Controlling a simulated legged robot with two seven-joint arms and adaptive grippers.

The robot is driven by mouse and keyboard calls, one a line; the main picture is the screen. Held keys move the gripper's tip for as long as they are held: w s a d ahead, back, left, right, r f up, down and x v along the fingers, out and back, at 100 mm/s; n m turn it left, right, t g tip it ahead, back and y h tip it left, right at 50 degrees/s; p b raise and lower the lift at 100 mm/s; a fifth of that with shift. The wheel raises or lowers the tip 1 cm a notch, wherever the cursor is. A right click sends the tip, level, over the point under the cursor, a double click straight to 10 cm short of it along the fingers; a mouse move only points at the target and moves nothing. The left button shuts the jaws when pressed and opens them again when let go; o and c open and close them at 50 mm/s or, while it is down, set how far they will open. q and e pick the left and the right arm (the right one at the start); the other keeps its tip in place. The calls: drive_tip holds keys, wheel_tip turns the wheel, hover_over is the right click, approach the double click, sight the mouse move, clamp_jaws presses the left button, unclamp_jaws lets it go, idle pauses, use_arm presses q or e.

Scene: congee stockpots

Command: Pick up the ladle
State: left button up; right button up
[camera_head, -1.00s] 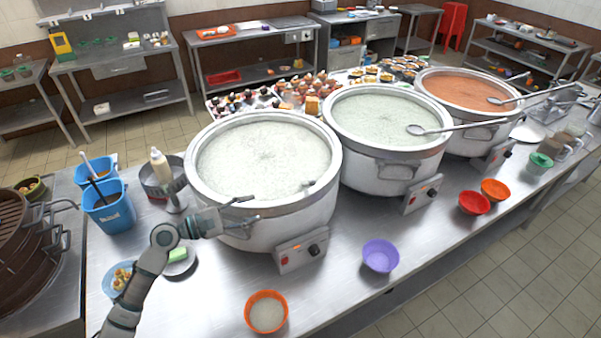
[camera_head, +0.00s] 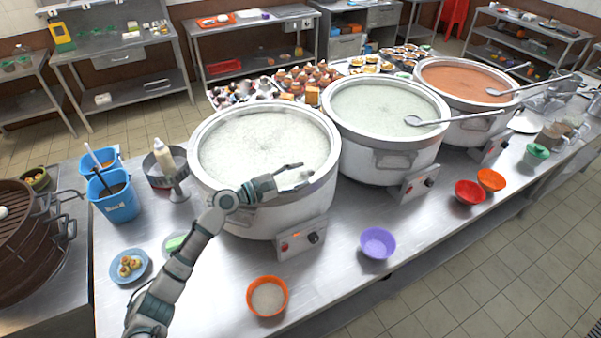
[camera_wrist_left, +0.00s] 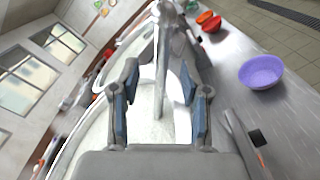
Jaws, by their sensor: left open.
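A grey metal ladle (camera_wrist_left: 162,60) shows in the wrist view as a long handle running between the two fingers, over the white congee. In the head view it is mostly hidden by my gripper at the near pot. My left gripper (camera_head: 297,176) is open over the right front rim of the near pot (camera_head: 318,198); its fingers (camera_wrist_left: 160,88) lie on either side of the handle, apart from each other. I cannot tell whether they touch it. My right gripper is not in view.
Other ladles rest across the middle pot (camera_head: 455,118) and the far pot (camera_head: 535,84). A purple bowl (camera_head: 377,243), an orange bowl (camera_head: 267,297) and red bowl (camera_head: 470,193) stand along the front. A blue caddy (camera_head: 118,205) and a squeeze bottle (camera_head: 164,157) are left.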

sight(306, 174)
use_arm(q)
drive_tip(key=x, duration=0.3)
drive_tip(key=shift+d+f, duration=0.1)
drive_tip(key=shift+d, duration=0.3)
drive_tip(key=c, duration=0.7)
drive_tip(key=shift+a, duration=0.25)
clamp_jaws()
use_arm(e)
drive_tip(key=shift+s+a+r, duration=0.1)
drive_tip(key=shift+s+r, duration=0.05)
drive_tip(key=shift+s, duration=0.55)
